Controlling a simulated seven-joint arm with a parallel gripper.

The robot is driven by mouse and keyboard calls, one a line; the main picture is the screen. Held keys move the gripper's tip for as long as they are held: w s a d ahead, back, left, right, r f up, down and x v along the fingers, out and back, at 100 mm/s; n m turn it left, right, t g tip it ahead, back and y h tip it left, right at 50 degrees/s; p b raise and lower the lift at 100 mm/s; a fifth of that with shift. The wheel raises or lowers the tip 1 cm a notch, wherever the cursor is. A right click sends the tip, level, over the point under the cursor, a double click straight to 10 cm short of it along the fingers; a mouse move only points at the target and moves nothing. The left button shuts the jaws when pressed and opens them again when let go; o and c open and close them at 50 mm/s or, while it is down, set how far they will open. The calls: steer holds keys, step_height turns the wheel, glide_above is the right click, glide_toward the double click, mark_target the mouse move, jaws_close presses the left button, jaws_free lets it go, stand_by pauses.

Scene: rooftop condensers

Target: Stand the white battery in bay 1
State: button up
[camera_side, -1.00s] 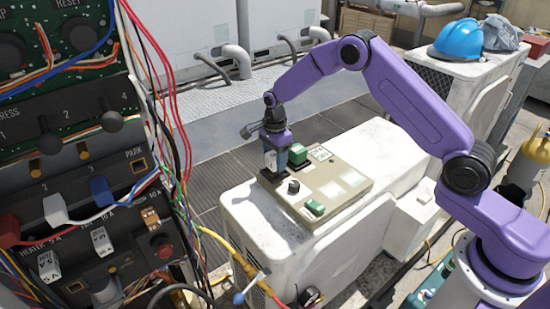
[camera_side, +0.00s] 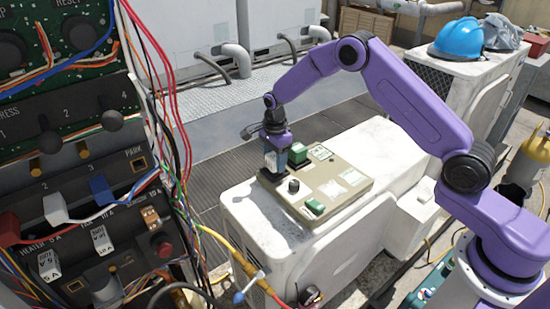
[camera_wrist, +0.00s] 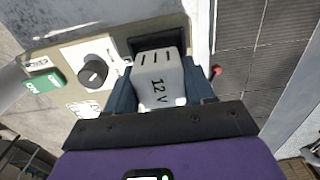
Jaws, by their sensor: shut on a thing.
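The white battery (camera_wrist: 160,80), marked "12 V" and with dark slots near one end, is between the two blue-grey fingers of my gripper (camera_wrist: 162,92) in the wrist view. The gripper is shut on it. A dark square bay (camera_wrist: 155,42) shows just beyond the battery; I cannot tell whether the battery's lower end is inside it. In the side view my gripper (camera_side: 275,163) points down at the left end of the beige panel (camera_side: 345,186), and its fingers mostly hide the battery. No bay number is readable.
The panel lies on a white condenser unit (camera_side: 270,232). A green block (camera_side: 298,153) stands close to the right of my gripper. A dark knob (camera_side: 293,186) and a green switch (camera_side: 314,207) are nearer the panel's front. A wired control board (camera_side: 75,130) fills the left.

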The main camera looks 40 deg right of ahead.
steer(key=shift+f, duration=0.45)
steer(key=o, duration=1.3)
step_height(320, 180, up, 18)
steer(key=shift+f, duration=0.25)
